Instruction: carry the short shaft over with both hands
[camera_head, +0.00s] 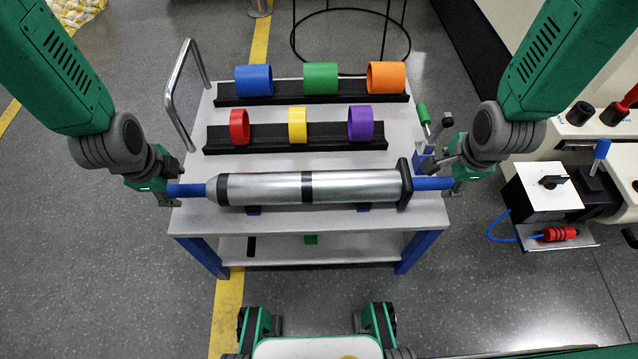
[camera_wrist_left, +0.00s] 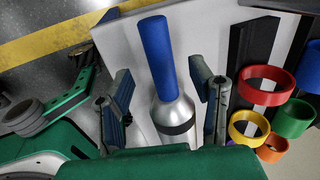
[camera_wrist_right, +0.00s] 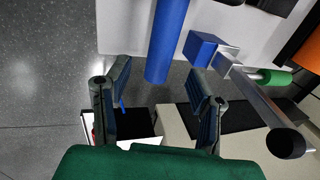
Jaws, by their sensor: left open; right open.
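The shaft (camera_head: 265,188) is a silver cylinder with a black middle band, a black flange at its right end and blue rod ends. It lies level on the cart on small blue supports. My left gripper (camera_head: 166,186) is open at the left blue end; in the left wrist view that end (camera_wrist_left: 155,50) lies between the spread fingers (camera_wrist_left: 162,72). My right gripper (camera_head: 453,180) is open at the right blue end; in the right wrist view that end (camera_wrist_right: 167,40) reaches between the spread fingers (camera_wrist_right: 160,74). I cannot tell whether any finger touches the shaft.
The cart (camera_head: 190,222) carries a back rack (camera_head: 225,100) with blue, green and orange rings and a nearer rack (camera_head: 215,147) with red, yellow and purple rings. A blue clamp with a green handle (camera_head: 423,113) stands close to my right gripper. A bench with a white box (camera_head: 545,195) is right.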

